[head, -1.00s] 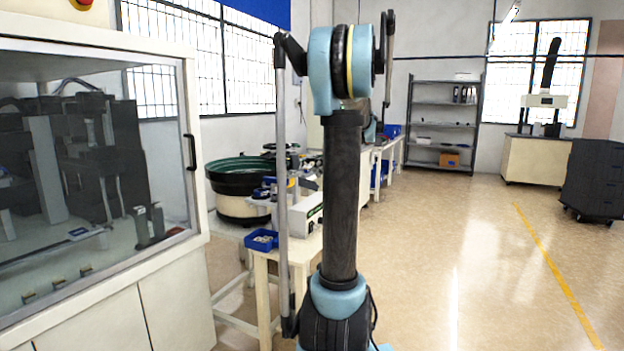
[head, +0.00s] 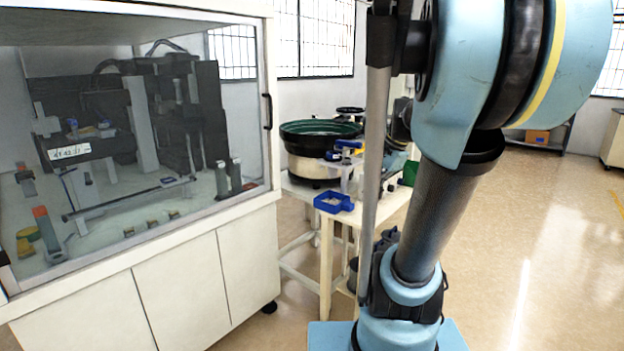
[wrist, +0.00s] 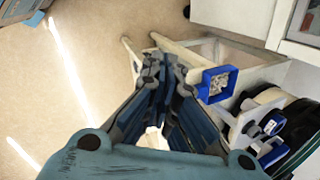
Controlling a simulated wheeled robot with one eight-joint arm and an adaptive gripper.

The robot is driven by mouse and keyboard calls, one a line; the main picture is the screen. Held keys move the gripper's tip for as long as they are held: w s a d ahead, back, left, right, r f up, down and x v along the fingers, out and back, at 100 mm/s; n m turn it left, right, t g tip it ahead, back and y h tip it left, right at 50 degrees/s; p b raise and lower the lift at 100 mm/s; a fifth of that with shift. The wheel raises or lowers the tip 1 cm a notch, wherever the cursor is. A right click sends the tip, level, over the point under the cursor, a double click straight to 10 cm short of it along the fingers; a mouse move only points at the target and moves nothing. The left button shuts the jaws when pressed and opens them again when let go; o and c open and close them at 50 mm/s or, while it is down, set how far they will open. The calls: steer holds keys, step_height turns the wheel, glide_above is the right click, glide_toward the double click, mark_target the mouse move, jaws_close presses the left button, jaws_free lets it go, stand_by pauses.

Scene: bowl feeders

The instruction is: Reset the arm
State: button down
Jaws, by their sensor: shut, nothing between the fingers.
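My gripper (wrist: 166,75) shows in the wrist view, its two fingers together and nothing between them. It hangs over the floor, just beside a white table (wrist: 180,52) that carries a blue bin (wrist: 203,90) of small parts. In the head view my arm fills the right half of the picture. The gripper itself cannot be made out there.
A glass-fronted machine cabinet (head: 200,265) stands at the left. Open floor (head: 540,265) lies at the right.

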steer(key=s+f+n+h, duration=0.3)
steer(key=s+f+n, duration=0.8)
steer(key=s+f, duration=0.2)
steer(key=s, duration=0.2)
steer(key=shift+s+d+f+n+g, duration=0.3)
steer(key=shift+d+f, duration=0.05)
